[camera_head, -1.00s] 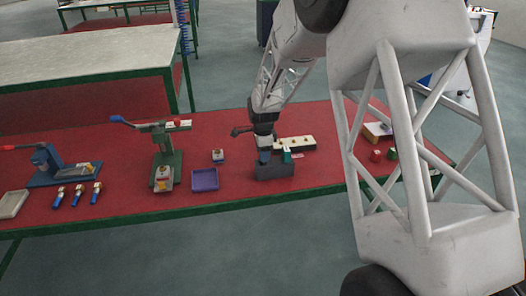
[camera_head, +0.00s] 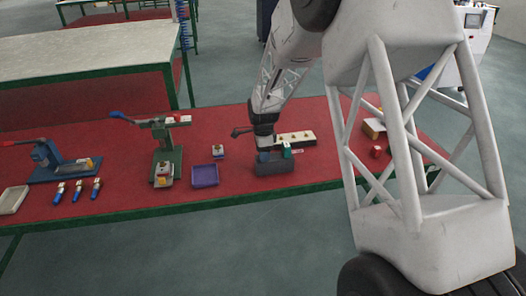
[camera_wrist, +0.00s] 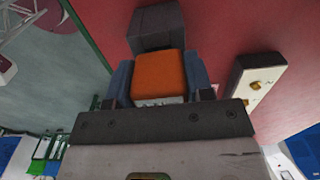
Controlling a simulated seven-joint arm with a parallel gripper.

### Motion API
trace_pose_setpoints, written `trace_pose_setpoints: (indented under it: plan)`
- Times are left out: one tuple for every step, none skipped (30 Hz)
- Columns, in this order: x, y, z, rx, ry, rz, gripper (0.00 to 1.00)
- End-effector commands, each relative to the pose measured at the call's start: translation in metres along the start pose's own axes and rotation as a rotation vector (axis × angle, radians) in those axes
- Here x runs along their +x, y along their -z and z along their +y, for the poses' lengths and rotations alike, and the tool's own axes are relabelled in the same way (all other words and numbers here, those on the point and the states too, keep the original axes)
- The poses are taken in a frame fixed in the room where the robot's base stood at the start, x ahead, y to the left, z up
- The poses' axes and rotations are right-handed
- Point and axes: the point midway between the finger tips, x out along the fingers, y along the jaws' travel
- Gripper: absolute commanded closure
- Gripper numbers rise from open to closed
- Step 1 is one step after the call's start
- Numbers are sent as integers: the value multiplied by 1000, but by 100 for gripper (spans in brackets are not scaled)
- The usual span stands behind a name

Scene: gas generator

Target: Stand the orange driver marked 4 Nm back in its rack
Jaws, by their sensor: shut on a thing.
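My gripper (camera_wrist: 160,82) is shut on the orange driver (camera_wrist: 159,73), whose orange end shows between the two fingers in the wrist view. In the head view my gripper (camera_head: 264,152) is low over the left part of the dark grey rack (camera_head: 277,167). The orange driver is hidden there. A dark grey block, apparently the rack (camera_wrist: 157,26), shows just beyond the driver in the wrist view. I cannot tell how deep the driver sits in it. A teal driver (camera_head: 286,150) stands at the rack's right part. The 4 Nm mark is not readable.
A pale strip with several knobs (camera_head: 296,138) lies right behind the rack. A purple tray (camera_head: 205,176) and a small block (camera_head: 218,152) are to the left. A green press (camera_head: 166,150) stands further left. A red piece (camera_head: 376,152) lies to the right.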

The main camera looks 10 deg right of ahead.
Motion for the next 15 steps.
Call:
trace_pose_setpoints:
  plan:
    - [1,0,0,0,0,0,81]
    - [1,0,0,0,0,0,81]
    - [2,0,0,0,0,0,81]
    - [2,0,0,0,0,0,49]
    - [2,0,0,0,0,0,45]
    - [2,0,0,0,0,0,39]
    - [2,0,0,0,0,0,34]
    - [2,0,0,0,0,0,29]
    - [2,0,0,0,0,0,23]
    - [2,0,0,0,0,0,23]
    - [2,0,0,0,0,0,23]
    - [2,0,0,0,0,0,23]
    - [2,0,0,0,0,0,23]
    - [2,0,0,0,0,0,23]
    - [2,0,0,0,0,0,23]
